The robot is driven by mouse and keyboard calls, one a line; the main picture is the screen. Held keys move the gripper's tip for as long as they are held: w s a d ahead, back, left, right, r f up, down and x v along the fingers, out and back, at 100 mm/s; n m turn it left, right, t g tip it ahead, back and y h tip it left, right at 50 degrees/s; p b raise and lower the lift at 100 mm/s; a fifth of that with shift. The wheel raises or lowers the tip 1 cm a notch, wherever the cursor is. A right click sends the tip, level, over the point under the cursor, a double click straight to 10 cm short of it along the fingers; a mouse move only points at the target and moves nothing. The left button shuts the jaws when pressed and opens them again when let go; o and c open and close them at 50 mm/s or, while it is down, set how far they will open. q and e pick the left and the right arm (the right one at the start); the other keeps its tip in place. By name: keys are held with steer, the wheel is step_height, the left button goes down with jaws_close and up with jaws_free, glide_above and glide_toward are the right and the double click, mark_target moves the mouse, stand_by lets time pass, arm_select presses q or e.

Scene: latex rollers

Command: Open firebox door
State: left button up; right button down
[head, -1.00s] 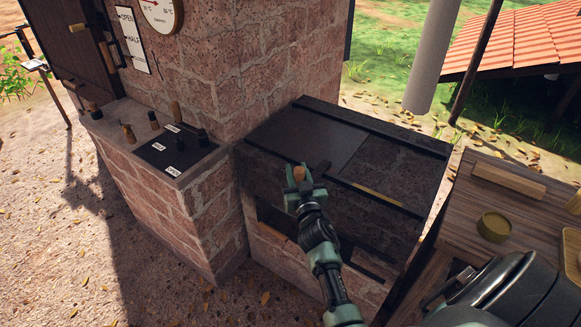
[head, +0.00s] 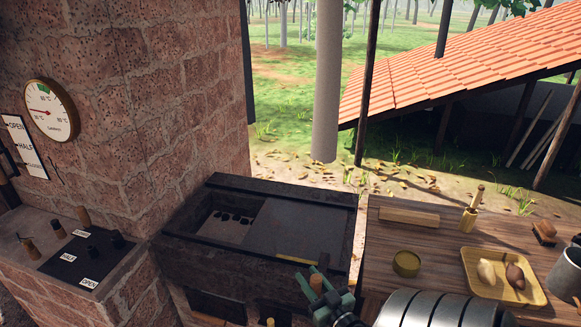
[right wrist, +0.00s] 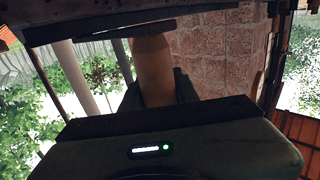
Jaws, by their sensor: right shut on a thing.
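The firebox (head: 185,246) is a dark metal-topped box against the brick wall in the head view. Its flat sliding door plate (head: 300,228) lies over the right part of the top. An uncovered opening (head: 228,222) shows at the left, with several dark spots on a paler floor inside. My right gripper (head: 322,284) is at the front right edge of the box, shut on a wooden handle (head: 315,282). In the right wrist view the handle (right wrist: 152,68) stands between the fingers. The handle's join to the plate is hidden. My left gripper is not in view.
A ledge with levers and a labelled panel (head: 78,262) is at the left. A gauge (head: 52,110) hangs on the brick wall.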

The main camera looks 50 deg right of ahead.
steer(key=shift+s+d, duration=0.25)
steer(key=shift+s, duration=0.3)
steer(key=shift+f, duration=0.1)
steer(key=c, duration=1.1)
jaws_free()
steer(key=shift+o, duration=0.2)
steer(key=b+v, duration=0.1)
steer(key=v, duration=0.6)
steer(key=shift+s+a+b, duration=0.15)
steer(key=shift+s+b, duration=0.15)
steer(key=shift+s, duration=0.05)
